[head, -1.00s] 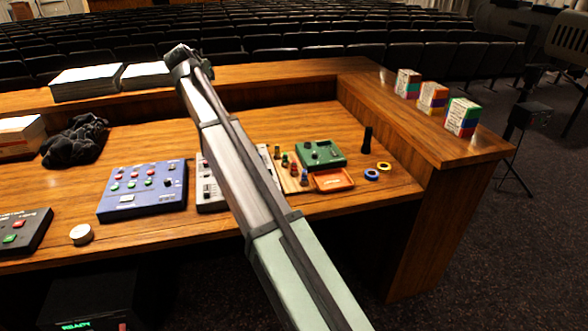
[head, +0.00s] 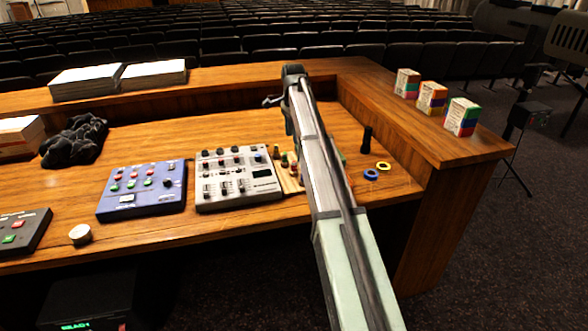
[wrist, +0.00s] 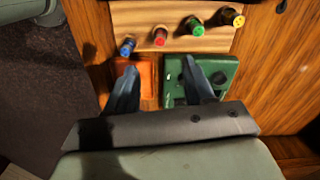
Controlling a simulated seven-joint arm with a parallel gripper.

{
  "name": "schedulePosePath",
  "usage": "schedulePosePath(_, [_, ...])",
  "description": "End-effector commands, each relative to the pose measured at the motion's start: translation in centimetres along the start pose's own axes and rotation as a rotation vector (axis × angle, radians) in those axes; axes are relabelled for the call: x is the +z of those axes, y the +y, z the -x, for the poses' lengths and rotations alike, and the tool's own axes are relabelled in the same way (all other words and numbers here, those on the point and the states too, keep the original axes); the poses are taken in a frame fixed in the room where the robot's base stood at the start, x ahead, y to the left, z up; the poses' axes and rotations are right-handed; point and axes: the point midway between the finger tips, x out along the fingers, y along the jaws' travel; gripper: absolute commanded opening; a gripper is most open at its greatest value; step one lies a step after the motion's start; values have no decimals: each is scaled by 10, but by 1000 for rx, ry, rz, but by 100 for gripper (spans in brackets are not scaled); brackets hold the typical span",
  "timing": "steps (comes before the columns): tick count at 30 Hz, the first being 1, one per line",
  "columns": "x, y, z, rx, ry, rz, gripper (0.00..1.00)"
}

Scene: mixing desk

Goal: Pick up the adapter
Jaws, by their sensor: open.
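Several small colour-topped plugs, likely the adapters, stand in a wooden rack (wrist: 183,10): a blue one (wrist: 127,46), a red one (wrist: 160,37), a green one (wrist: 196,27) and a yellow one (wrist: 233,17) in the wrist view. I cannot tell which is meant. In the head view the rack (head: 289,182) is partly hidden by my arm. My gripper (wrist: 159,67) is open and empty. In the wrist view its fingers overlap an orange tray (wrist: 146,70) and a green box (wrist: 221,71), below the row of plugs. In the head view its fingers are mostly hidden.
A white mixer (head: 238,180) stands left of the rack, then a blue control box (head: 142,190). The raised desk ledge (head: 420,125) holds colourful boxes (head: 461,117).

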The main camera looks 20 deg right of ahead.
Motion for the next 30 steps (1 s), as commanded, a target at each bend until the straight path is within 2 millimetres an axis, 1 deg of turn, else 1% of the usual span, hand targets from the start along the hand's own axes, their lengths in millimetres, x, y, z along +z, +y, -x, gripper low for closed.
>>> schedulePosePath(5, [1,1,-21,0,1,2,53])
schedulePosePath(12, [1,0,-61,0,2,3,53])
schedulePosePath(15, [0,0,-75,-1,2,3,53])
schedulePosePath(23, [0,0,-88,-3,2,4,53])
schedulePosePath(30, [-2,2,-117,-2,2,4,53])
